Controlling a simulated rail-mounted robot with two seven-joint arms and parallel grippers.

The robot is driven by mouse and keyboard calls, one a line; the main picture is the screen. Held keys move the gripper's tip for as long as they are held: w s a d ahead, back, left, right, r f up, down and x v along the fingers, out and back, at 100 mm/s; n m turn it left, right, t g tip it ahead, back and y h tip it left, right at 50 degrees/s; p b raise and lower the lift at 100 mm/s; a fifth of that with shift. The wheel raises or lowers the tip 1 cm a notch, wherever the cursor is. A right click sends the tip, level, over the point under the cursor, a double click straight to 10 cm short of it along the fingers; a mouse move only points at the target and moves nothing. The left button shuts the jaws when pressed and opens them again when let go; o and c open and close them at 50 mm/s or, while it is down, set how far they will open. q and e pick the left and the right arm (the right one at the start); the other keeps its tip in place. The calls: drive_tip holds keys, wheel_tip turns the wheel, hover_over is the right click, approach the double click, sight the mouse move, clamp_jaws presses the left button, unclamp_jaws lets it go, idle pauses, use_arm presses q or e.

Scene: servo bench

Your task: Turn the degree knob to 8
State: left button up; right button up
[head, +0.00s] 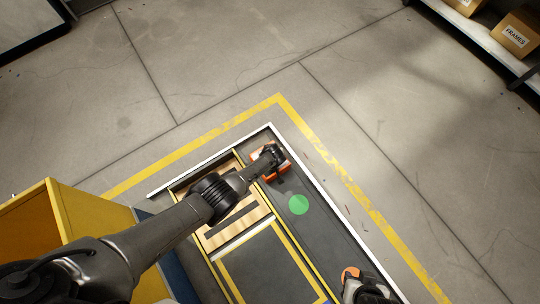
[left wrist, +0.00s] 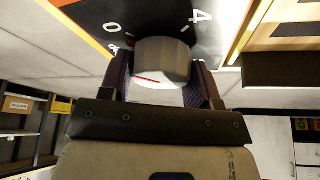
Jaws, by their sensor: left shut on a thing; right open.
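The degree knob (left wrist: 163,62) is a pale grey cylinder with a red pointer line on its end face, in the left wrist view. The line points to the left side of the picture. Behind it is a black dial (left wrist: 205,40) with white marks; a 4 reads at the upper right, and small rounded figures at the left are hard to read. My left gripper (left wrist: 160,80) has its fingers on both sides of the knob, shut on it. In the head view my left gripper (head: 271,155) is at the orange unit (head: 284,166) and hides the knob. My right gripper (head: 362,283) is open at the lower right.
A green disc (head: 298,205) lies on the dark bench strip between my grippers. An orange round thing (head: 350,272) is beside my right gripper. A yellow cabinet (head: 90,222) stands at the left. Shelves with boxes (head: 516,36) are at the upper right. The floor beyond the bench is clear.

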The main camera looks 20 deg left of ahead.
use_arm(q)
drive_tip(key=m+h+p, duration=0.1)
drive_tip(key=m, duration=0.4)
drive_tip(key=m+h, duration=0.1)
drive_tip(key=m, duration=0.1)
drive_tip(key=shift+t+h, duration=0.3)
drive_tip(key=m+h, duration=0.1)
drive_tip(key=m, duration=0.1)
drive_tip(key=m+h, duration=0.1)
drive_tip(key=m, duration=0.2)
drive_tip(key=shift+a+f+g+b, duration=0.1)
drive_tip(key=shift+g+b, duration=0.3)
drive_tip(key=shift+m+g+h, duration=0.5)
drive_tip(key=shift+m+h, duration=0.1)
drive_tip(key=shift+m, duration=1.7)
drive_tip(key=o, duration=0.9)
drive_tip(key=shift+c, duration=0.2)
